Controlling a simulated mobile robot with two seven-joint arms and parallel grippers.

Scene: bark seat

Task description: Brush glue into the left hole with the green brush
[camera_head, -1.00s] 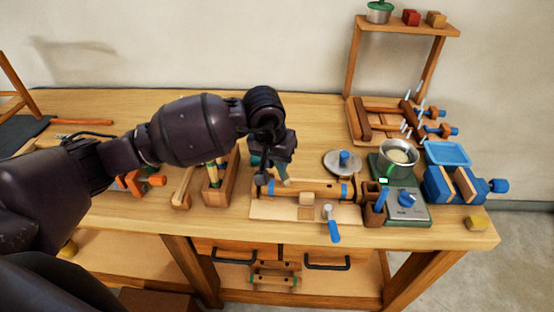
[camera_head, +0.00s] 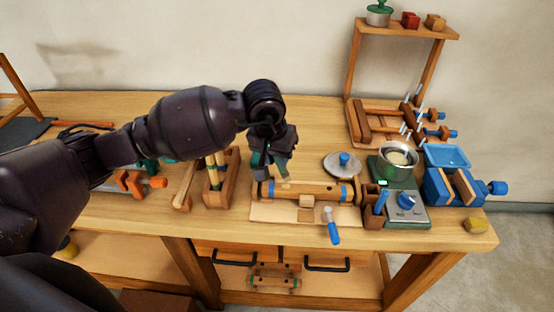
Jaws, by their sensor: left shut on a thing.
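My left gripper (camera_head: 268,166) is shut on the green brush, above the left part of a round wooden piece. The brush is mostly hidden by the gripper; its pale tip (camera_head: 284,182) shows just below the fingers. The wooden piece (camera_head: 318,190) lies lengthwise on a pale board (camera_head: 272,212), with blue bands near both ends. The left hole is hidden or too small to make out, and I cannot tell whether the tip touches the wood. A metal glue pot (camera_head: 399,163) stands on a green-and-grey heater at the right. My right gripper is not in view.
A wooden holder (camera_head: 229,185) with upright handles stands left of the board. A blue-handled tool (camera_head: 333,232) lies in front. A round lid (camera_head: 344,164) with a blue knob lies behind the board. A blue vise (camera_head: 440,187) and blue tray (camera_head: 447,155) are at right.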

